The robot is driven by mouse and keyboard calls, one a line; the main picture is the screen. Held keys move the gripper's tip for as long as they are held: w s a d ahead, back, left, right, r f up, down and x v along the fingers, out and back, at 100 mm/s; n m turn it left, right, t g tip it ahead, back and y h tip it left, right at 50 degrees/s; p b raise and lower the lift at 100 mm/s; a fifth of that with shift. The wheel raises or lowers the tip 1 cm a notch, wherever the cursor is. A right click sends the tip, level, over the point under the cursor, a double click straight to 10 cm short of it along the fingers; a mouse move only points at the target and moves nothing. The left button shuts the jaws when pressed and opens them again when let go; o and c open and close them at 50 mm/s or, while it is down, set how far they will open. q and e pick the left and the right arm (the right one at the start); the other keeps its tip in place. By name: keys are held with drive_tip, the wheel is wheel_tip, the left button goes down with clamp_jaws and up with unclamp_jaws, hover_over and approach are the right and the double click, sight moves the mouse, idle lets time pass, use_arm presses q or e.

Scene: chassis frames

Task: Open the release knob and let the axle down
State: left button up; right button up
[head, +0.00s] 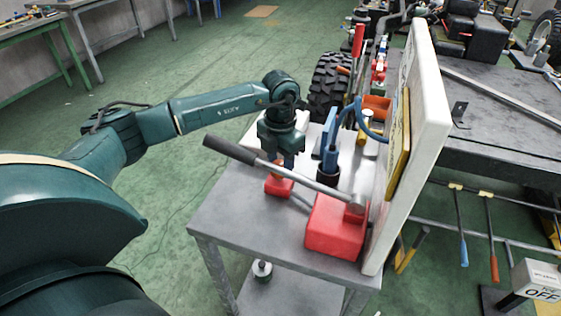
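My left gripper (287,163) points down at the left part of the grey metal table, just above or at a small red block (278,187). The lever passes in front, and I cannot tell whether the fingers touch the block or are open. A larger red block (334,230), which looks like a hand pump body, sits at the table's front right. A long lever (300,182) with a black grip (230,149) slants up left from it. I cannot make out a release knob for certain. The axle is not clearly seen. My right gripper is not in view.
A white upright panel (424,130) closes off the table's (224,212) right side. A blue-handled tool in a dark cup (328,175) and an orange bin (377,104) stand behind the lever. A tyre (329,82) is beyond.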

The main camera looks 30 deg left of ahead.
sight(280, 163)
use_arm(q)
drive_tip(key=shift+n, duration=1.1)
drive_tip(key=o, duration=1)
drive_tip(key=shift+c, duration=0.2)
drive_tip(key=shift+r, duration=0.1)
wheel_tip(280, 163, up, 13)
drive_tip(key=shift+r, duration=0.1)
